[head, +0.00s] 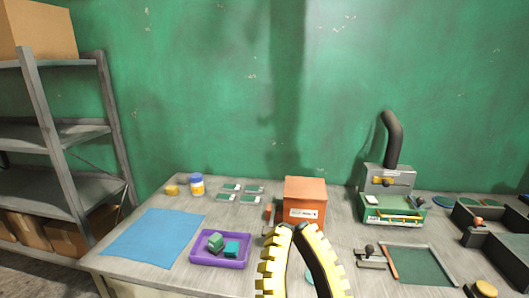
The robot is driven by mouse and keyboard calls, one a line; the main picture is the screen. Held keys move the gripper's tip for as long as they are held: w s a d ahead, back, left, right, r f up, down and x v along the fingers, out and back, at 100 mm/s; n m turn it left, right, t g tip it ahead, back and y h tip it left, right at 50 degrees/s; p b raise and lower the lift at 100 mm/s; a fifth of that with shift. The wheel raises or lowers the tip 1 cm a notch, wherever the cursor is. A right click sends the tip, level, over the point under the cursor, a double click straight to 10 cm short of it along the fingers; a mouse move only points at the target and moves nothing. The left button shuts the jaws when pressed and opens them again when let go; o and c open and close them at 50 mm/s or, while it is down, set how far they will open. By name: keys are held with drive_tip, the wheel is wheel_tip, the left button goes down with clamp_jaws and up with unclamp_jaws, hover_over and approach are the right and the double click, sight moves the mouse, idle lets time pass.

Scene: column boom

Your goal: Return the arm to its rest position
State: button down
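My gripper (297,228) shows at the bottom middle, with two ribbed yellow and black fingers pointing away from me over the workbench (170,268). The fingertips lean close together, and the fingers spread apart toward the lower edge of the picture. I see nothing held between them. Whether the tips touch is not clear. An orange-brown box (305,203) with a white label stands just behind the tips. The rest of my arm is out of view.
A purple tray (219,262) with teal blocks and a blue mat (155,238) lie left of my gripper. A grey machine (388,185) with a dark curved pipe, a green board (420,267) and dark bins (492,220) are right. Metal shelving (50,135) stands far left.

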drive_tip(key=s+d+f+g+h, duration=0.1)
drive_tip(key=s+d+g+h, duration=0.1)
drive_tip(key=s+d+h, duration=0.15)
wheel_tip(320, 180, up, 35)
drive_tip(key=g+h+p, duration=0.1)
drive_tip(key=p, duration=3.7)
drive_tip(key=shift+w+r, duration=0.2)
drive_tip(key=shift+w, duration=0.1)
